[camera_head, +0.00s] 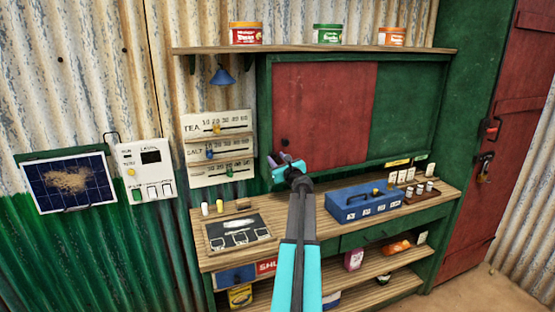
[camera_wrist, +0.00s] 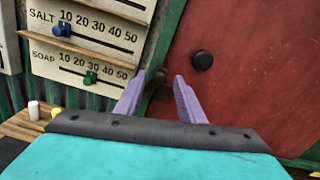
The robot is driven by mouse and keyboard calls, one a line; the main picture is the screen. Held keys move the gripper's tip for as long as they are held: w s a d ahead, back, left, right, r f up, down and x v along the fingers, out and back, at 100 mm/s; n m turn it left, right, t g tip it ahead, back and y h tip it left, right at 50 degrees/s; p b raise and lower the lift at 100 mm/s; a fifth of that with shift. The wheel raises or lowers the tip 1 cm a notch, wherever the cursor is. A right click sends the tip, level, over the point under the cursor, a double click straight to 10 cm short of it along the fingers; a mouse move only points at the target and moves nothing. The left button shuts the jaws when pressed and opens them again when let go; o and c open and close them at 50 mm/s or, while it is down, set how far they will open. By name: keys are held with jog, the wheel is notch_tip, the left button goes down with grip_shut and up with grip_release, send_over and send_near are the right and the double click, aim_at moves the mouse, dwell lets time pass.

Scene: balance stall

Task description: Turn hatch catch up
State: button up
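The red hatch panel (camera_head: 325,110) fills the left part of the green frame above the counter. It also shows in the wrist view (camera_wrist: 255,75), with a round black knob (camera_wrist: 202,60) near its lower left corner. A small dark piece, seemingly the hatch catch (camera_wrist: 158,76), is at the frame edge left of the knob. My gripper (camera_wrist: 159,80) is open, its two lilac fingers apart with the dark piece showing between their tips. I cannot tell whether they touch it or which way it points. In the head view my gripper (camera_head: 274,160) hides that spot.
A price board with sliders (camera_head: 219,148) hangs just left of the hatch. Below, the counter (camera_head: 300,230) carries a blue cash box (camera_head: 362,202), a dark board (camera_head: 237,233) and small pots. A shelf with tins (camera_head: 328,34) runs above. A red door (camera_head: 500,130) is at right.

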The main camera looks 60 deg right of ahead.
grip_shut()
jog(key=shift+w+a+r+n+b, duration=0.15)
jog(key=shift+a+n+b, duration=0.1)
jog(key=shift+n+b, duration=0.65)
jog(key=shift+w+a+f+n+b, duration=0.1)
jog(key=shift+w+a+n+b, duration=0.1)
jog(key=shift+n+b, duration=0.7)
jog(key=shift+m, duration=0.3)
grip_release()
